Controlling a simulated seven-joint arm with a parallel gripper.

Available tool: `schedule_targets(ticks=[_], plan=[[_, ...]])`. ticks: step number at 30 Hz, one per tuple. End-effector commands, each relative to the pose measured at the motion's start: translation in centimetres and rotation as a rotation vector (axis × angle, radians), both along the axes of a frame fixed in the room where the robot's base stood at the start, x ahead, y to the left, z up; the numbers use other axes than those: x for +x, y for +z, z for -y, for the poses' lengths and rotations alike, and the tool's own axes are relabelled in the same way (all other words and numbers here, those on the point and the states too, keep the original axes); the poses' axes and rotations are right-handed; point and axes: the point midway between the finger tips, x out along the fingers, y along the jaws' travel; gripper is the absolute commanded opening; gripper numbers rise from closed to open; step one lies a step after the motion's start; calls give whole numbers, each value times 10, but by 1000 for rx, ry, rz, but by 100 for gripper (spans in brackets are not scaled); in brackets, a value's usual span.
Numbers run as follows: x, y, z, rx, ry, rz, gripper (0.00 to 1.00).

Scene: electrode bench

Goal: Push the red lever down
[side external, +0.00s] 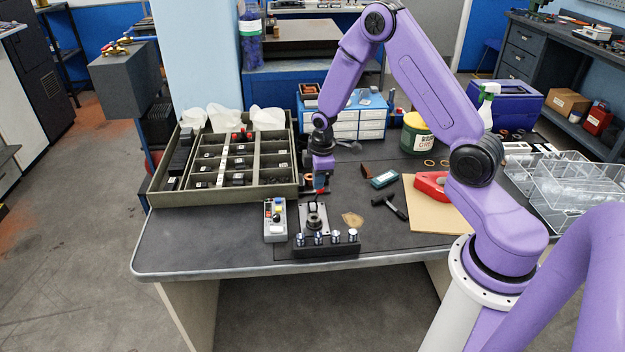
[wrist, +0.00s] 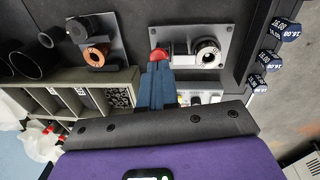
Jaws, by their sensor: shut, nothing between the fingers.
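The red lever (wrist: 160,54) sticks out from the side of a grey plate fixture with a round metal collar (wrist: 208,50) in the wrist view. In the side view the fixture (side external: 314,219) stands near the table's front edge, and the lever (side external: 318,194) shows as a small red spot beneath my gripper (side external: 321,186). My gripper's blue fingers are shut and empty, and they also show in the wrist view (wrist: 157,66). Their tips are right at the lever and overlap its near edge in the picture. I cannot tell whether they touch it.
A control box (side external: 275,221) with coloured buttons stands left of the fixture. A dark rack (side external: 327,246) with several silver-topped pieces sits in front. A large compartment tray (side external: 225,196) is at the left. A hammer (side external: 390,206) and a tan board (side external: 440,214) lie to the right.

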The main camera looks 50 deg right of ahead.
Motion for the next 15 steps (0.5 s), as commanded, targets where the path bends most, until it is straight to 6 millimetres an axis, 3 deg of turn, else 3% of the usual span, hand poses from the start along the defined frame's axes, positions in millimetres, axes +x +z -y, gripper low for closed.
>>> schedule_targets(ticks=[15], plan=[[-26, -15, 25, 19, 0, 14, 0]])
